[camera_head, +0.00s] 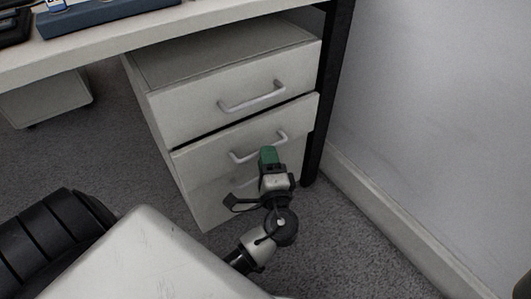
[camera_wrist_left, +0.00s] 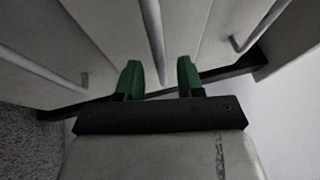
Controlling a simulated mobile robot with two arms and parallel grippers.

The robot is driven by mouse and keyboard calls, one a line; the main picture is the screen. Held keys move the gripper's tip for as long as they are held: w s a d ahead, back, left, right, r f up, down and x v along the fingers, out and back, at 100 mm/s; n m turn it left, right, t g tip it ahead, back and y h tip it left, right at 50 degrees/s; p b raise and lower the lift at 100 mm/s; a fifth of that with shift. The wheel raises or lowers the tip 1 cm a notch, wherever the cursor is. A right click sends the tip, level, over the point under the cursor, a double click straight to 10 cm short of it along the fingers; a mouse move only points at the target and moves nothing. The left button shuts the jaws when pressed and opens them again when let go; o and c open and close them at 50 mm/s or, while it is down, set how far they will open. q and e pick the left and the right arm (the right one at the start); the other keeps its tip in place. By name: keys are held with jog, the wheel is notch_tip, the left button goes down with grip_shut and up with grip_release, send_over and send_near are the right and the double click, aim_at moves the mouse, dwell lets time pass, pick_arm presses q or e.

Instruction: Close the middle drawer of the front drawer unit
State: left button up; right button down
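The front drawer unit (camera_head: 153,112) is pale grey and stands under the desk, with drawer fronts stacked one above another. The middle drawer (camera_head: 205,158) juts out a little past the top drawer (camera_head: 185,113), with a dark gap along its upper edge. Its handle (camera_head: 247,156) is a metal bar. My left gripper (camera_head: 268,155) is in front of the middle drawer, near the handle's right part. In the left wrist view its green fingers (camera_wrist_left: 159,78) are apart, so it is open. I cannot tell whether they touch the drawer. My right gripper is out of view.
The desk top (camera_head: 120,42) lies above the unit, with a black desk leg (camera_head: 327,100) at its right. A white wall (camera_head: 430,110) is further right. Carpet (camera_head: 335,235) is clear in front. Another pale unit (camera_head: 45,100) stands behind at left.

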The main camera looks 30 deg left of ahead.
pick_arm(q)
jog(key=shift+b+x, duration=0.3)
jog(key=shift+x, duration=1.2)
jog(key=shift+c, duration=0.4)
jog(key=shift+d, duration=0.1)
grip_shut()
